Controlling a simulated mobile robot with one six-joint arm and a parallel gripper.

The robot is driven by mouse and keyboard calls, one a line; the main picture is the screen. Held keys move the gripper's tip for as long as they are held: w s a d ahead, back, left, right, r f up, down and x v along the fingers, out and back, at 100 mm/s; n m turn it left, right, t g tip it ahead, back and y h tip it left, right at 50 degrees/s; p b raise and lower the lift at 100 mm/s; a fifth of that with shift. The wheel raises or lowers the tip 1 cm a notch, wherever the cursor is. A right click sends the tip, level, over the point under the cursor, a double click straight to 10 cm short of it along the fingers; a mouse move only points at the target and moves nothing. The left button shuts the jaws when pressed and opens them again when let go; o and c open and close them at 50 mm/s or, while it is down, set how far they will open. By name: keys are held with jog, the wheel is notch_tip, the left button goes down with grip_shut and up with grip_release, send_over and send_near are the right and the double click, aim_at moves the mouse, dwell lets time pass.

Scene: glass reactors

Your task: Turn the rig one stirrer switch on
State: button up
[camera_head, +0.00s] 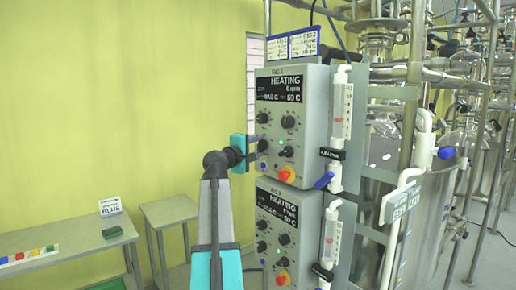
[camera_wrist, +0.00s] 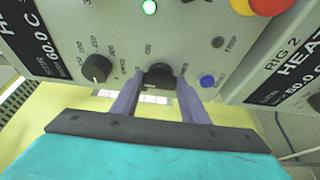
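The rig one control box (camera_head: 318,110) stands above the second box. Its display (camera_head: 281,89) reads HEATING, 0 rpm and 60 C. My gripper (camera_head: 253,146) is at the left side of its front panel. In the wrist view, my gripper (camera_wrist: 160,85) has one finger on each side of a black knob (camera_wrist: 160,74), the lower left one on the panel. A thin gap seems to show beside the knob, so the fingers look open around it. The small print by the knob is too blurred to read surely. A green light (camera_wrist: 150,7) is lit nearby.
Another black knob (camera_wrist: 96,68) and a blue button (camera_wrist: 208,81) flank the held-around knob. A red-and-yellow knob (camera_head: 286,174) sits lower on the panel. The rig two box (camera_head: 276,212) is just below.

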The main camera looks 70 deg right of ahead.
jog(key=shift+f+m+h+b, duration=0.35)
jog(key=shift+m+b, duration=0.45)
jog(key=shift+b, duration=2.1)
jog(key=m+b, duration=0.1)
jog(key=b, duration=0.3)
jog(key=m+g+h+b, duration=0.1)
jog(key=m+b, duration=0.1)
jog(key=b, duration=0.1)
jog(key=shift+w+d+f+m+b, duration=0.1)
jog(key=shift+f+m+b, duration=0.05)
jog(key=shift+m+b, duration=0.2)
jog(key=m+g+b, duration=0.1)
jog(key=m+b, duration=0.2)
jog(key=b, duration=0.3)
jog(key=m+g+h+b, duration=0.1)
jog(key=m+b, duration=0.2)
jog(key=b, duration=0.4)
jog(key=shift+w+d+m+g, duration=0.1)
jog(key=shift+m+g, duration=0.15)
jog(key=shift+g, duration=0.15)
jog(key=shift+m+b, duration=0.5)
jog(key=shift+b, duration=0.35)
jog(key=shift+m+g+b, duration=0.4)
jog(key=shift+m+b, duration=0.2)
jog(key=shift+b, duration=0.25)
jog(key=o, duration=1.1)
jog(key=shift+c, duration=0.2)
